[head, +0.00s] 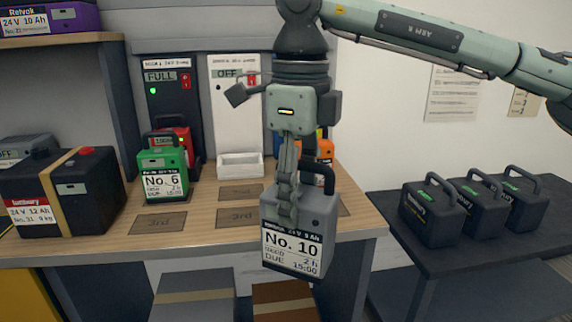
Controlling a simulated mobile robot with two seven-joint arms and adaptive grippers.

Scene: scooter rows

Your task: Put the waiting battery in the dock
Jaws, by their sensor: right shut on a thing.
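My right gripper (288,198) points down and is shut on a grey battery (318,222) labelled No. 10, DUE 15:00. The battery's black handle stands up beside the fingers. It hangs in front of the bench's front edge, roughly upright. A green No. 6 battery (162,172) stands on the bench at left. A black dock (157,103) marked FULL, with a green light, has a red battery (178,140) in front of it. A white dock (226,110) marked OFF has an empty white tray (240,172). An orange battery (326,148) is mostly hidden behind my arm. My left gripper is out of view.
A large black battery (98,200) with a tan strap is at left. Three dark batteries (432,225) stand on a dark table at right. Boxes (195,285) sit below the bench.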

